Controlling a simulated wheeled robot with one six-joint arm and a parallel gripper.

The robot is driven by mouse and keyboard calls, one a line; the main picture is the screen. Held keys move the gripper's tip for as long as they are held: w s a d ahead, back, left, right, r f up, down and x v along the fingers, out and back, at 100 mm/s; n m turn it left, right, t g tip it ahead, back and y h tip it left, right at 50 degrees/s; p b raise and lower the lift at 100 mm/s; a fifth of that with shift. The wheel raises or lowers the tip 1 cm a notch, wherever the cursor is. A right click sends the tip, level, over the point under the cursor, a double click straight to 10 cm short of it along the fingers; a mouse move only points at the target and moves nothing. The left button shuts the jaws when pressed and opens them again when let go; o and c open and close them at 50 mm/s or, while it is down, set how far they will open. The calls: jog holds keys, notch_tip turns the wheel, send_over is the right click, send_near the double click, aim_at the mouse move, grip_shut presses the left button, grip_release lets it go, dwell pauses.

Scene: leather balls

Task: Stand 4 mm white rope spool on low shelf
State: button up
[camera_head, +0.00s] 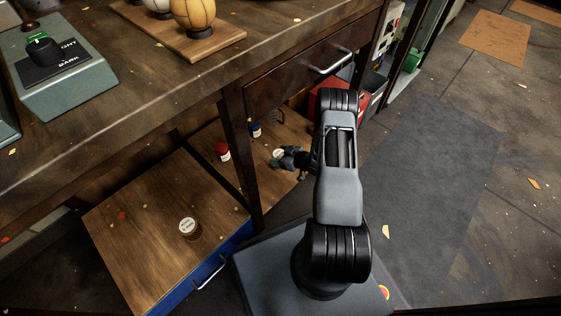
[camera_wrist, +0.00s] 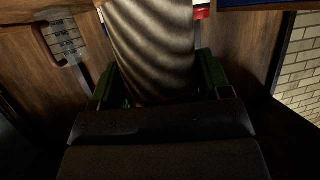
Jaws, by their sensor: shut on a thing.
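The white rope spool (camera_wrist: 153,48) fills the upper middle of the wrist view, its wound side pale and ridged. My gripper (camera_wrist: 156,88) is shut on it, with a green finger at each side. In the head view, the spool's pale round top (camera_head: 277,154) shows at my gripper (camera_head: 288,158), over the low shelf (camera_head: 254,178) under the workbench. The spool's lower end is hidden, so I cannot tell whether it touches the shelf.
A red spool (camera_head: 222,151) and a blue spool (camera_head: 255,130) stand on the low shelf nearby. A bench leg (camera_head: 241,160) rises close to my gripper's left.

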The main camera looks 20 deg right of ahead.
jog(key=shift+w+d+f, duration=0.1)
jog(key=shift+w+f, duration=0.05)
jog(key=shift+f, duration=0.1)
jog(key=shift+w+d+f+b, duration=0.1)
jog(key=shift+w+f+b, duration=0.1)
jog(key=shift+f+b, duration=1.15)
jog(key=shift+f+p, duration=0.35)
jog(key=shift+f, duration=0.1)
jog(key=o, duration=1)
